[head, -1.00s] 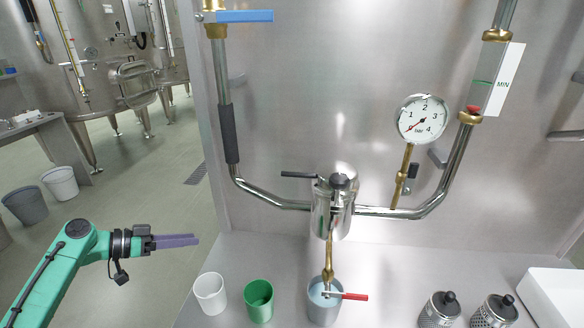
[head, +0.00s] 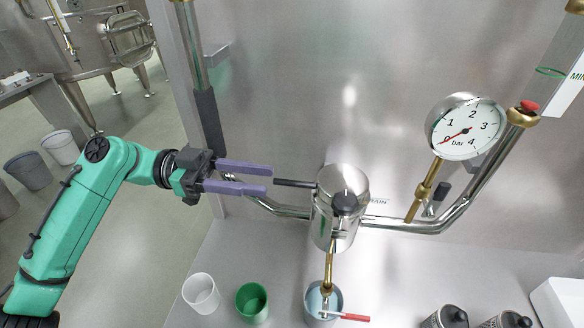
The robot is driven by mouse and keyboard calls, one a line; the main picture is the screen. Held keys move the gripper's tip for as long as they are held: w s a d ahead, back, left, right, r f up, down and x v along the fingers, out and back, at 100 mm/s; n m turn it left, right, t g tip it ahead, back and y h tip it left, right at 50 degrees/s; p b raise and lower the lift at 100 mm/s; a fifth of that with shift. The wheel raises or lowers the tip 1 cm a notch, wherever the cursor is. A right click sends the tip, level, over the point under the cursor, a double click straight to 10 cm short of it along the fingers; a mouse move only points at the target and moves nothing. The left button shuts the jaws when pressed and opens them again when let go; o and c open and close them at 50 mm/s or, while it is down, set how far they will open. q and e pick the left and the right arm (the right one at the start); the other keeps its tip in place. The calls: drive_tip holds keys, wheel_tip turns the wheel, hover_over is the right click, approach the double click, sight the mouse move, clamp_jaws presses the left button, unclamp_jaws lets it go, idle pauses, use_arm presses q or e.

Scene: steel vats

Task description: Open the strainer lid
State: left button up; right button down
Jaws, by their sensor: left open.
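The strainer (head: 322,222) is a steel cylinder set in the pipe line near the picture's middle. Its domed lid (head: 343,180) sits on top and looks closed. A black lever handle (head: 295,183) sticks out to the left from the lid, and a black knob (head: 345,203) is on the strainer's front. My left gripper (head: 270,180) is open, with its two purple fingers pointing right. Its fingertips are close to the left end of the lever handle; I cannot tell whether they touch it. My right gripper is not in view.
A brass drain with a red-handled valve (head: 350,317) hangs below the strainer over a grey-blue bucket (head: 313,303). White (head: 201,293) and green (head: 251,302) cups stand to its left. A pressure gauge (head: 467,126) stands to the right.

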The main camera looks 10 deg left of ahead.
sight(292, 182)
use_arm(q)
drive_tip(key=d+p, duration=0.1)
drive_tip(key=d, duration=0.1)
drive_tip(key=d+p, duration=0.1)
drive_tip(key=d, duration=0.2)
drive_tip(key=shift+w+d+r, duration=0.15)
drive_tip(key=shift+w+d, duration=0.05)
drive_tip(key=shift+d, duration=0.1)
drive_tip(key=shift+s+d, duration=0.1)
drive_tip(key=shift+d, duration=0.35)
drive_tip(key=shift+f, duration=0.2)
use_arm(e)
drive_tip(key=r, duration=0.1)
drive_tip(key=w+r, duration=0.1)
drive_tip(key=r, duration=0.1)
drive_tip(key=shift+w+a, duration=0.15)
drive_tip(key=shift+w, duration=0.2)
use_arm(q)
drive_tip(key=shift+a, duration=0.1)
clamp_jaws()
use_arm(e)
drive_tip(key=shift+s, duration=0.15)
